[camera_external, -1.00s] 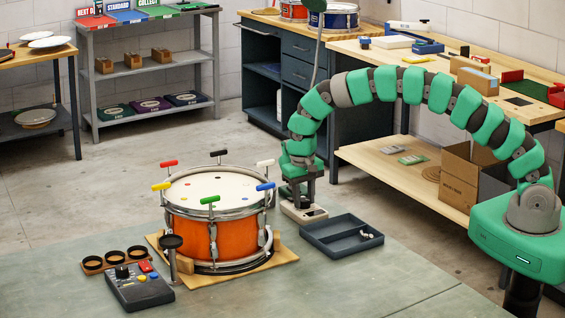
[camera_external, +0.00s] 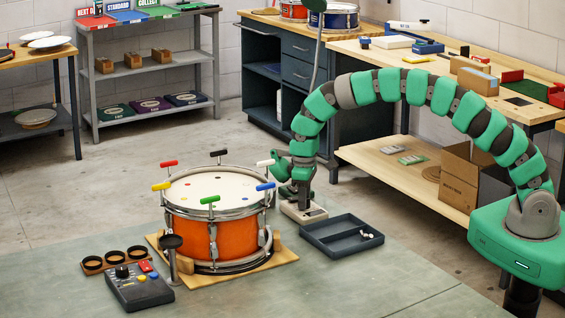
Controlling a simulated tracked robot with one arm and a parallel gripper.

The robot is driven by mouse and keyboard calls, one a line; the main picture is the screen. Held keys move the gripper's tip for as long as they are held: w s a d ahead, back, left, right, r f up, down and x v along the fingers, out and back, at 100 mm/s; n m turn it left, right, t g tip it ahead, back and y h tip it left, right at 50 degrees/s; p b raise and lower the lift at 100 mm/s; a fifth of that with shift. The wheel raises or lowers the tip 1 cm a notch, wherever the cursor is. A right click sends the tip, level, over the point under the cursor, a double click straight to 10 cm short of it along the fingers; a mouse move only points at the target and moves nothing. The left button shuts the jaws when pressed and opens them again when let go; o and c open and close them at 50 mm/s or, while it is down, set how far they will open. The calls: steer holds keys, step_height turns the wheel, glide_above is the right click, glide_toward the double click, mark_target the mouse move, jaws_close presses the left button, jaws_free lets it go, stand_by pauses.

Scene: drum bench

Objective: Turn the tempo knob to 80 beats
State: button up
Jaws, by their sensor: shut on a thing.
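A small beige box with a dark display (camera_external: 315,213) stands on the bench mat, right of the orange drum. My gripper (camera_external: 301,203) points straight down on top of this box. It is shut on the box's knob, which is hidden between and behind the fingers. The display reading is too small to make out.
The orange drum (camera_external: 212,238) with coloured T-handled keys stands close on the left, and its white and blue keys are near my wrist. A dark tray (camera_external: 318,241) lies just right of the box. A dark control box (camera_external: 138,288) with a black knob sits at front left.

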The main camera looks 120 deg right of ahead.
steer(key=shift+n, duration=0.4)
steer(key=o, duration=1)
steer(key=shift+c, duration=0.2)
step_height(320, 180, up, 14)
steer(key=shift+w+a+f+b, duration=0.15)
steer(key=shift+w+a+b, duration=0.15)
steer(key=shift+b, duration=0.05)
